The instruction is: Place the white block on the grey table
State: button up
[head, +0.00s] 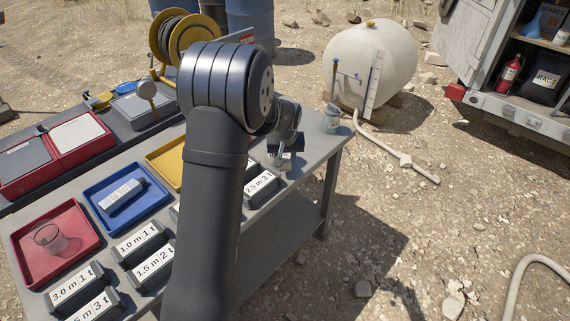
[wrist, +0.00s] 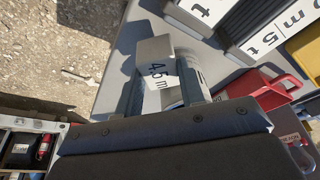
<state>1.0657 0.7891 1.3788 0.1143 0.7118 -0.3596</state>
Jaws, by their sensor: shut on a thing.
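My gripper (wrist: 160,74) is shut on a pale block (wrist: 155,50), with a finger on each side. The block's white face reads "4.5 m"; the rest of its label is partly hidden. In the head view my gripper (head: 283,157) is at the right part of the grey table (head: 308,160), just behind the block labelled 2.5 m, and the held block is mostly hidden. The grey tabletop also shows in the wrist view (wrist: 205,60). I cannot tell whether the held block touches it. Another pale labelled block (head: 121,195) lies in the blue tray (head: 150,211).
Labelled dark blocks stand near the table's front edge, including 2.5 m (head: 260,187) and 1.0 m (head: 139,240). A jar (head: 331,119) stands at the far right corner. A red tray (head: 88,235) holds a glass. A yellow tray (head: 163,160) is partly behind my arm.

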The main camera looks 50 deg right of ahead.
aim_at(285, 164)
jog(key=shift+f, duration=1.65)
jog(key=shift+f, duration=0.2)
jog(key=o, duration=1)
jog(key=v, duration=1.1)
jog(key=shift+r, duration=0.3)
jog(key=shift+s+a+r, duration=0.15)
jog(key=shift+r, duration=0.2)
jog(key=shift+c, duration=1.2)
